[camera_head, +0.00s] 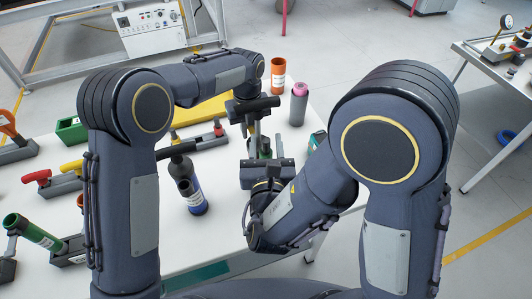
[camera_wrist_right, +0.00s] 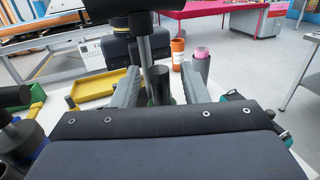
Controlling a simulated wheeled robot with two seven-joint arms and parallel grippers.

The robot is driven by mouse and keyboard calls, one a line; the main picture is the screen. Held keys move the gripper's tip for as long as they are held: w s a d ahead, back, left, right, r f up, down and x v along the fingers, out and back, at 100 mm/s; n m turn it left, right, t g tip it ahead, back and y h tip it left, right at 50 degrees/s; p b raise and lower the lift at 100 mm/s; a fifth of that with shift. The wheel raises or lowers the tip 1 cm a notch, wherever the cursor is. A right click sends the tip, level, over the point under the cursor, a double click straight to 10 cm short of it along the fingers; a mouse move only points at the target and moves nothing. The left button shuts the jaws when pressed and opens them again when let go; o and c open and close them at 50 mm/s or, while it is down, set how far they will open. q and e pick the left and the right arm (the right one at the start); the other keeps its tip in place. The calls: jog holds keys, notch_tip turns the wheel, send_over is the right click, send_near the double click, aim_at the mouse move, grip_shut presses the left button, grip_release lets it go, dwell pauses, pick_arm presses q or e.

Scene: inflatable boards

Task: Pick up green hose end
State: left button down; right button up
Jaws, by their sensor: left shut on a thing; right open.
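In the head view only a bit of green shows there, between the two grippers. My right gripper (camera_head: 265,158) is open, and its fingers also show in the right wrist view (camera_wrist_right: 158,92). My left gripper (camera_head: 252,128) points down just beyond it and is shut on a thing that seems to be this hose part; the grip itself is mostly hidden. A green tube (camera_head: 34,231) lies tilted at the far left.
A dark bottle with a blue end (camera_head: 193,195) stands left of my right gripper. An orange cylinder (camera_head: 278,76) and a grey cup with a pink top (camera_head: 298,104) stand at the back right. A yellow tray (camera_head: 200,109) and green bin (camera_head: 70,129) are farther left.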

jog(key=shift+w, duration=0.15)
grip_shut()
jog(key=shift+r, duration=0.1)
notch_tip(320, 180, up, 10)
jog(key=shift+f, duration=0.1)
dwell(0.5)
pick_arm(q)
jog(key=c, duration=1.3)
grip_release()
jog(key=shift+o, duration=0.2)
